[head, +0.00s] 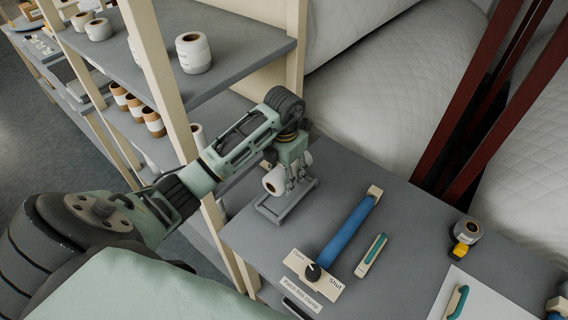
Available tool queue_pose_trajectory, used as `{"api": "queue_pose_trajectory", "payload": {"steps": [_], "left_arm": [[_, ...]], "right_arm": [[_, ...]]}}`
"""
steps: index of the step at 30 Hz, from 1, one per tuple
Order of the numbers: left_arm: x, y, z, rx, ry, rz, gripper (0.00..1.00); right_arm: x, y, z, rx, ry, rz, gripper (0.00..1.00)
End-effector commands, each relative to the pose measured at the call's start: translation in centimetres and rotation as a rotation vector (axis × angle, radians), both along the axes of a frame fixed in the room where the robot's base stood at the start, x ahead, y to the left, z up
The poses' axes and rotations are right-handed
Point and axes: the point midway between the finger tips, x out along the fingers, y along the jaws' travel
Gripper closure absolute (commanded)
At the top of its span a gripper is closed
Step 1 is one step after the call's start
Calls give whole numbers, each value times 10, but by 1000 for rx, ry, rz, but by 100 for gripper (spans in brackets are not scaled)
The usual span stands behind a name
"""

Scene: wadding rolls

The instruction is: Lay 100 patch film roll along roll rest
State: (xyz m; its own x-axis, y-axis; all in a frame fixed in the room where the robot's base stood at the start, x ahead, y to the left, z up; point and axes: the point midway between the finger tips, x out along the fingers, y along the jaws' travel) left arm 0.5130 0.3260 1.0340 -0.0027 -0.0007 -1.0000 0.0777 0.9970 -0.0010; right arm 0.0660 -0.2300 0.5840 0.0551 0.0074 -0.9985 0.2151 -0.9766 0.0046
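My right gripper is not in view.
A blue bar with a cream end block (350,228) and an Open/Shut plate (312,275) lie in front. A green-and-cream tool (371,255) is beside it. A roll with a yellow item (466,233) stands at right. Shelf posts (172,80) and shelves with rolls are at left.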

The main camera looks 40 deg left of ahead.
Motion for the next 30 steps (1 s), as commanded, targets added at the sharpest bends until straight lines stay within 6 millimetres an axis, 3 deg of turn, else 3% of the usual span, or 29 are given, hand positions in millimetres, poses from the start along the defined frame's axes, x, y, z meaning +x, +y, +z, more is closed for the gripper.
{"api": "queue_pose_trajectory", "payload": {"steps": [4,8,10,18,30], "left_arm": [[0,-1,-18,-2,1,0,89],[-1,-1,-34,-1,2,0,89],[0,1,-46,2,-1,0,89],[0,0,-67,1,-2,0,89],[0,0,-70,1,-2,0,89]], "right_arm": [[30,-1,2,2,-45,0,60],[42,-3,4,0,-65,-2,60],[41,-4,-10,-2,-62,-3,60],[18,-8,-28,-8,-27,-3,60],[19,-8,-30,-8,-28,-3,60]]}}
